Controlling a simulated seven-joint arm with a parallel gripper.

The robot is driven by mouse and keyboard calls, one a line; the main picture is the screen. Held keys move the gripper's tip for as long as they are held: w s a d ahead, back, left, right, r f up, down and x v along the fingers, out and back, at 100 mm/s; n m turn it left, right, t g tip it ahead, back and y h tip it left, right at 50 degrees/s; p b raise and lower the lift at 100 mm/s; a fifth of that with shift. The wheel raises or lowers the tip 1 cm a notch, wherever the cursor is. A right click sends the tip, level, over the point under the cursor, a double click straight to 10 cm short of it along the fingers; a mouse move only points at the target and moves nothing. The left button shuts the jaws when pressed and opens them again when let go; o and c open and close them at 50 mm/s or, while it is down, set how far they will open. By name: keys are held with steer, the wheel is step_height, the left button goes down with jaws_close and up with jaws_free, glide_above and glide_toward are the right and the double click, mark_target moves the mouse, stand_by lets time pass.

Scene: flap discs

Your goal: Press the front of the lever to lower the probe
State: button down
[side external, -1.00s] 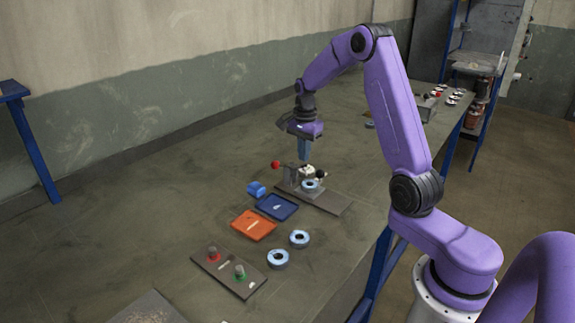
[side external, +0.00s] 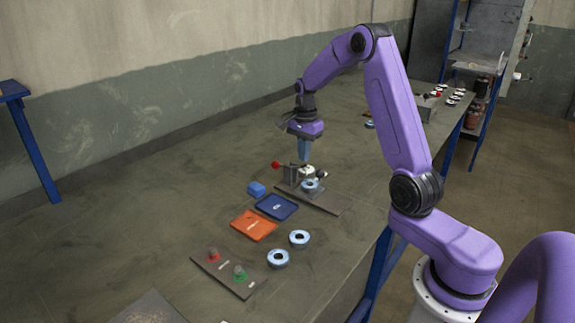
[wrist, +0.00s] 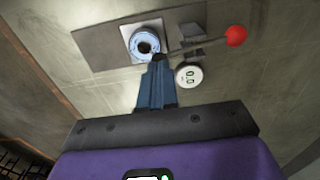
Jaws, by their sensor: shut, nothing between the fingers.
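The test stand (side external: 292,172) stands on a grey base plate, with a lever that ends in a red ball knob (side external: 275,164). In the wrist view the lever rod (wrist: 205,46) runs from the red knob (wrist: 236,35) towards my fingertips. A round gauge (wrist: 188,76) faces up beside it. A pale blue ringed disc (wrist: 146,42) lies on the plate; it also shows in the side view (side external: 310,187). My gripper (side external: 304,158) is shut and empty, pointing down just above the stand. Its tips (wrist: 158,62) hide the probe area; contact with the lever cannot be told.
Two loose discs (side external: 299,238) and a plate with red and green posts (side external: 228,273) are nearer.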

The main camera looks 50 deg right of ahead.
steer(key=shift+f, duration=0.2)
steer(key=shift+f, duration=1.1)
step_height(320, 180, up, 9)
stand_by(0.8)
